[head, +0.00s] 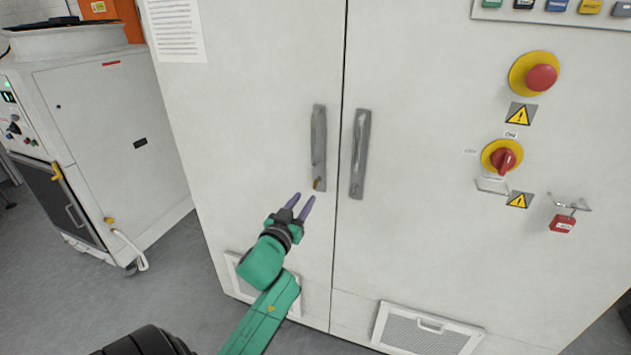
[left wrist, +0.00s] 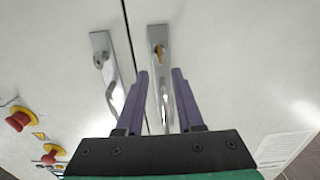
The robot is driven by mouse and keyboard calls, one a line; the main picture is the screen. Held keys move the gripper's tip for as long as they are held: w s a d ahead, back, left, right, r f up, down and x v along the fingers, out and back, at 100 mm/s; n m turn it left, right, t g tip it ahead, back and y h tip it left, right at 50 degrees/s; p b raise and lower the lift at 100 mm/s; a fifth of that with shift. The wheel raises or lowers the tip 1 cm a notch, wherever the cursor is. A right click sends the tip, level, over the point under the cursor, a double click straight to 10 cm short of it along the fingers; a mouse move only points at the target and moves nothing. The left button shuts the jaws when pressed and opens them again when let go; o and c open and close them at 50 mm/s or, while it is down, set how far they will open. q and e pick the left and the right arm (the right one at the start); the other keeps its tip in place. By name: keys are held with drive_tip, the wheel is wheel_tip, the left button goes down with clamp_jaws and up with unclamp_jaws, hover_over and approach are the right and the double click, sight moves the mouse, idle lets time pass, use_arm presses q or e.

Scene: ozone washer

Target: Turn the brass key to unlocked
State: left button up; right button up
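The small brass key (head: 316,184) sits at the bottom end of the left door handle (head: 318,140) on the white cabinet. In the left wrist view, which looks upside down, the key (left wrist: 158,50) shows ahead between the fingertips, at the end of its handle plate. Which way its bow is turned is too small to tell. My left gripper (head: 300,203) is open and empty, its purple fingers just below and left of the key, apart from it. In the left wrist view the gripper (left wrist: 160,72) has clear space between its fingers. My right gripper is not in view.
A second handle (head: 360,155) stands right of the door seam. Further right are a red emergency button (head: 541,78), a red rotary switch (head: 503,160) and a red padlock (head: 562,223). A white machine (head: 115,145) stands left. Vent grilles are low on the doors.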

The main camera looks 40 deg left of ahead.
sight(315, 182)
use_arm(q)
drive_tip(key=x, duration=0.9)
drive_tip(key=shift+w+a+p, duration=0.1)
drive_tip(key=shift+w+p, duration=0.2)
drive_tip(key=shift+p, duration=0.05)
drive_tip(key=shift+s, duration=0.1)
clamp_jaws()
